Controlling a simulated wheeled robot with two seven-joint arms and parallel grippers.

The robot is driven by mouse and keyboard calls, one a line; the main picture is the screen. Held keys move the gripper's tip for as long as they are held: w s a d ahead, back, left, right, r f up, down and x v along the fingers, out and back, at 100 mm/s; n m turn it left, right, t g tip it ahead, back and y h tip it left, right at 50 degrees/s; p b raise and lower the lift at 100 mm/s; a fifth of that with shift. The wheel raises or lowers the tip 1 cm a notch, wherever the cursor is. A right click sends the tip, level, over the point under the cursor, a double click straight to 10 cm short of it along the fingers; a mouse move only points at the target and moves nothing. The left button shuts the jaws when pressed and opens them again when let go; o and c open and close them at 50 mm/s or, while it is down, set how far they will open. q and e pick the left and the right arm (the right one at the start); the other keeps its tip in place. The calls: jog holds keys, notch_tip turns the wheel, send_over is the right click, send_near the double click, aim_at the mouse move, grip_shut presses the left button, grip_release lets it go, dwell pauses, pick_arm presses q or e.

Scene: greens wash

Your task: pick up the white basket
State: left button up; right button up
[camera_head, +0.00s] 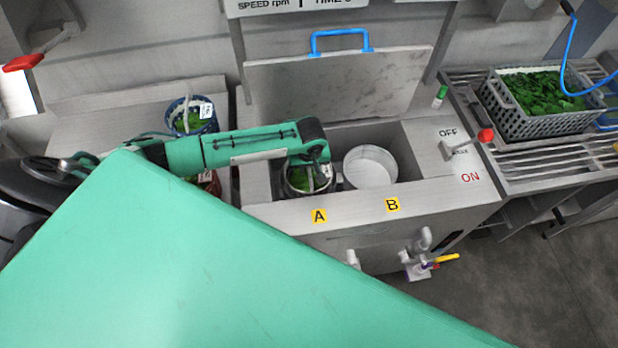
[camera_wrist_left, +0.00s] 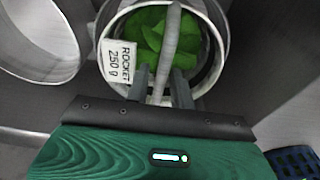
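The white basket (camera_head: 298,184) sits in well A of the steel washer, with green leaves inside and a grey arched handle. In the left wrist view the basket (camera_wrist_left: 217,45) carries a tag reading ROCKET 250 g. My left gripper (camera_wrist_left: 161,82) is over the basket, its two fingers on either side of the handle, with gaps seeming to show between handle and fingers. In the head view my left arm hides part of the basket and the fingers. My right gripper is not in view.
Well B (camera_head: 370,168) beside it is white and looks empty. The washer's lid (camera_head: 340,85) with a blue handle stands open behind. A blue basket (camera_head: 180,117) and a partly hidden red basket (camera_head: 212,186) are at left. A grey crate (camera_head: 530,124) of greens stands at right.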

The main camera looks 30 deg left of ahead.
pick_arm(q)
grip_shut()
dwell(1.2)
